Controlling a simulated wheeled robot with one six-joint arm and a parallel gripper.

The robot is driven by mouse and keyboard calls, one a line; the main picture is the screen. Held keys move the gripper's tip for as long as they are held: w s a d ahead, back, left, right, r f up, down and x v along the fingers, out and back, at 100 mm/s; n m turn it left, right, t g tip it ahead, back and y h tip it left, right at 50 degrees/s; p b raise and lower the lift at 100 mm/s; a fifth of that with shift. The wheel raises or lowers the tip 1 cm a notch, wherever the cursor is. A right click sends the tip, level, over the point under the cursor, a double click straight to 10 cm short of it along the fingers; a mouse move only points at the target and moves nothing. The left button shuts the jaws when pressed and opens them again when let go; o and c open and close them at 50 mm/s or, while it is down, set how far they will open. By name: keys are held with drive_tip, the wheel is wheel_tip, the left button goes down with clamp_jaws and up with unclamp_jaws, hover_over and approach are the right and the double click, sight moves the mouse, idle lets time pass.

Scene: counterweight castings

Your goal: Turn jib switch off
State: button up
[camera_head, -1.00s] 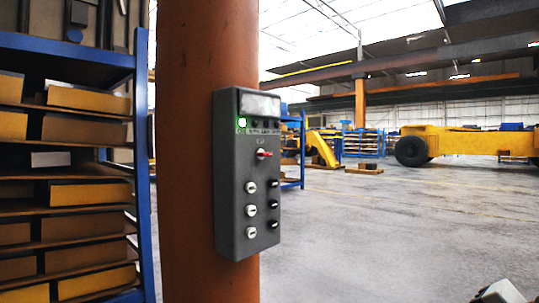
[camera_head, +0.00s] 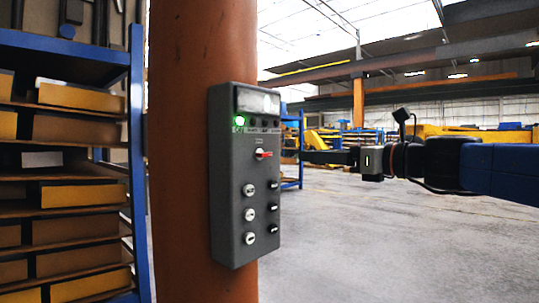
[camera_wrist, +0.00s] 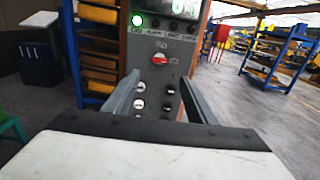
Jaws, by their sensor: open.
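A grey control box (camera_head: 228,178) is fixed to an orange-brown column in the head view. Its red switch (camera_head: 263,153) sits below a row of small lamps, and a green lamp (camera_head: 239,121) is lit at the upper left. In the wrist view the red switch (camera_wrist: 159,59) shows near the top centre of the box, beyond the fingers. My gripper (camera_wrist: 162,95) is open and empty, with its two fingers apart and pointing at the box. In the head view my gripper (camera_head: 302,156) is to the right of the box at about switch height, apart from it.
Several white and black buttons (camera_head: 249,215) sit below the switch. The orange-brown column (camera_head: 182,150) stands behind the box. A blue shelf rack (camera_head: 139,160) with yellow bins is close on the left. The floor (camera_head: 400,240) to the right is open.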

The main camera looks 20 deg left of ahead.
sight(267, 154)
drive_tip(key=x, duration=1.6)
drive_tip(key=c, duration=1.1)
